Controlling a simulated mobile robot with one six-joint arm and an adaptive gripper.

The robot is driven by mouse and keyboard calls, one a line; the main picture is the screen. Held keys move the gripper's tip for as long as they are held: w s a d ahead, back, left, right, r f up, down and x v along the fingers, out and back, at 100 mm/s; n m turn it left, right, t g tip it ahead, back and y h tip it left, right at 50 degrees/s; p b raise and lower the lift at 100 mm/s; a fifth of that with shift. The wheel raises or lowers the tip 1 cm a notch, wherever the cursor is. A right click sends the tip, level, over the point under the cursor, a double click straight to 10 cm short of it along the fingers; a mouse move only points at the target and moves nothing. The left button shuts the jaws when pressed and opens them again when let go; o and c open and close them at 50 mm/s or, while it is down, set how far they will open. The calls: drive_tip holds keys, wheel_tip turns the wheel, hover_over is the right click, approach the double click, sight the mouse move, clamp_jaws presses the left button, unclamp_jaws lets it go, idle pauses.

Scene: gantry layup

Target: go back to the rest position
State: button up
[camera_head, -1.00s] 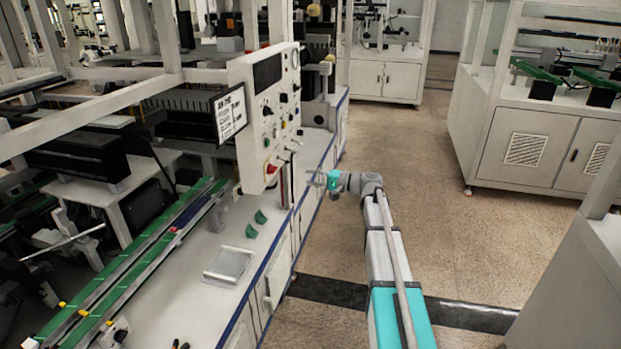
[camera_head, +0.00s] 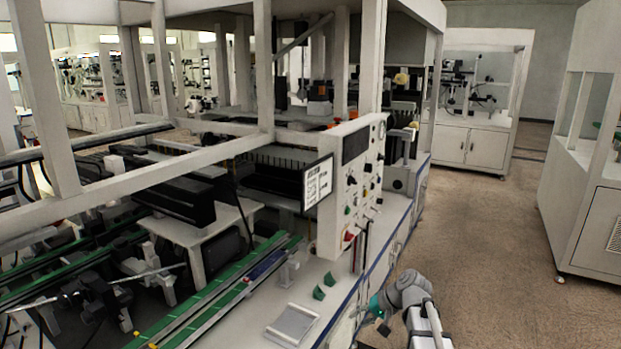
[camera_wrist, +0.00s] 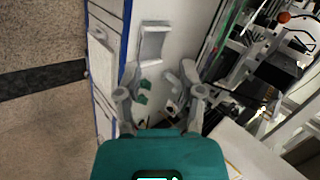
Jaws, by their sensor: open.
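My gripper (camera_head: 376,312) shows in the head view at the bottom, right of centre, by the bench's front edge, with my arm running down out of the picture. In the wrist view my gripper (camera_wrist: 159,82) has its two grey fingers spread apart with nothing held between them. Beyond the fingers lie the white bench top (camera_wrist: 178,45) and two small green pieces (camera_wrist: 143,91). The fingers do not appear to touch them.
A grey plate (camera_head: 291,325) and the green pieces (camera_head: 324,286) lie on the bench. A control panel (camera_head: 352,185) on the bench and the gantry frame (camera_head: 262,75) stand nearby. The floor aisle (camera_head: 490,240) to the right is clear.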

drive_tip(key=s+d+f+n+g+h+p, duration=0.2)
drive_tip(key=s+h, duration=0.6)
drive_tip(key=s, duration=0.7)
drive_tip(key=shift+d, duration=0.45)
drive_tip(key=shift+f, duration=0.1)
